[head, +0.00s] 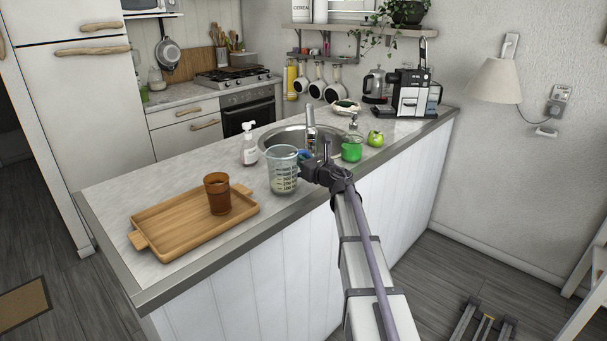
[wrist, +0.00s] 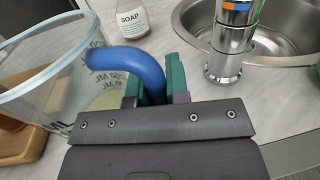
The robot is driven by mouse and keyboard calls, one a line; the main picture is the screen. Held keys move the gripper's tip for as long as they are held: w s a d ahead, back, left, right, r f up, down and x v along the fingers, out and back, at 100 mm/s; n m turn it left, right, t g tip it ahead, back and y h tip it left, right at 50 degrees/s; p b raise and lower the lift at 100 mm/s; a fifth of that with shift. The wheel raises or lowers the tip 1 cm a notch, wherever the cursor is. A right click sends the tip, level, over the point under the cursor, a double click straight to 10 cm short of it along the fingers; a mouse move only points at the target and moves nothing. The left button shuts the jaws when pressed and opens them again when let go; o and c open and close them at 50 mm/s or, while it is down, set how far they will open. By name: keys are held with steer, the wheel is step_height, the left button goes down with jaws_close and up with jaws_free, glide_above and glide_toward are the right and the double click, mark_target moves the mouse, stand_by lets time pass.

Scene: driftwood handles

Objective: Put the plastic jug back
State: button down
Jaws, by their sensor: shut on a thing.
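The plastic jug (head: 284,172) is clear with measuring marks and stands upright at the counter, between the wooden tray and the sink. It also shows at the left of the wrist view (wrist: 50,75), with its blue handle (wrist: 125,58) curving toward my gripper. My gripper (wrist: 155,85) has its green fingers shut on the blue handle. In the head view my gripper (head: 308,171) is at the jug's right side, with the handle mostly hidden. I cannot tell whether the jug's base touches the counter.
A wooden tray (head: 165,237) with a brown cup (head: 217,194) is to the left. A soap bottle (head: 250,144) stands behind the jug.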

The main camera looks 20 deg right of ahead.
steer(key=shift+f, duration=0.55)
steer(key=c, duration=1.6)
jaws_free()
steer(key=o, duration=0.5)
steer(key=s+d+m+h, duration=0.2)
steer(key=s+m+h, duration=0.8)
steer(key=s+m, duration=0.6)
steer(key=s+a+f+m+g+y, duration=0.2)
steer(key=s+a+f+m+g, duration=1.1)
steer(key=m, duration=0.7)
steer(key=s+a+f+m+g+y, duration=0.3)
steer(key=s+a+f+g, duration=0.1)
steer(key=s+a, duration=0.5)
step_height(320, 180, up, 8)
steer(key=p, duration=0.8)
steer(key=shift+d+f, duration=0.2)
steer(key=shift+f, duration=0.05)
